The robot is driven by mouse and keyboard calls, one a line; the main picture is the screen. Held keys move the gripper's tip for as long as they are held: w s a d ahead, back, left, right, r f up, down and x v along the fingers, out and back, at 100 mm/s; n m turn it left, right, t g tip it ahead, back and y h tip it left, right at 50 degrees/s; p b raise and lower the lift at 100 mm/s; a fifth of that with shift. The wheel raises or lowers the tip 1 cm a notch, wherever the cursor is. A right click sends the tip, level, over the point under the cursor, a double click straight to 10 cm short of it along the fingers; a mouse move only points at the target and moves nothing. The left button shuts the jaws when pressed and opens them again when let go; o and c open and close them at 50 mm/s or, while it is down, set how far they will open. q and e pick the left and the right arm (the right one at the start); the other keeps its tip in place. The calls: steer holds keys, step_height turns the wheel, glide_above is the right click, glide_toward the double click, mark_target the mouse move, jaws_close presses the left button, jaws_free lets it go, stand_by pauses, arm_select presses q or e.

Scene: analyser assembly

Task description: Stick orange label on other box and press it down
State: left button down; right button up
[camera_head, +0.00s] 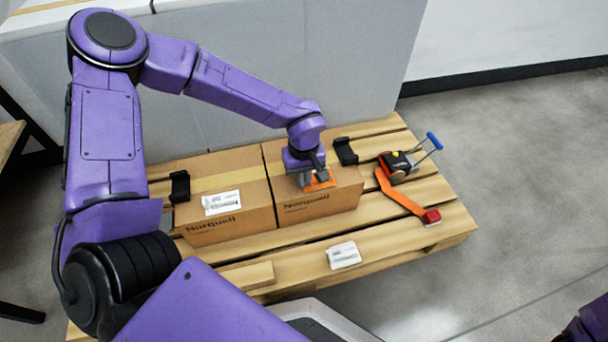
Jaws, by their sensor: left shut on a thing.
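Two brown cardboard boxes stand side by side on a wooden pallet. The gripper hides part of the label. A bit of my right arm shows at the lower right corner; its gripper is out of view.
At right lie a tool with a blue handle (434,141) and an orange strip (400,195) with a red end. A grey wall stands behind.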

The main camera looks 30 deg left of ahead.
arm_select(q)
steer(key=shift+f, duration=0.2)
arm_select(e)
steer(key=shift+r, duration=0.15)
stand_by(0.4)
arm_select(q)
steer(key=c, duration=1.2)
jaws_free()
step_height(320, 180, up, 2)
steer(key=p, duration=0.3)
steer(key=shift+r, duration=0.1)
steer(key=shift+r+p, duration=0.5)
steer(key=shift+p, duration=0.3)
step_height(320, 180, up, 4)
steer(key=p, duration=0.5)
steer(key=shift+f, duration=0.1)
arm_select(e)
steer(key=w+d+r+m+t+h, duration=0.1)
steer(key=w+r+m+t+h, duration=0.1)
steer(key=r, duration=0.6)
steer(key=w+m+t, duration=0.1)
steer(key=w, duration=0.1)
steer(key=shift+w+r+m+t, duration=0.3)
steer(key=shift+w+r+t, duration=0.1)
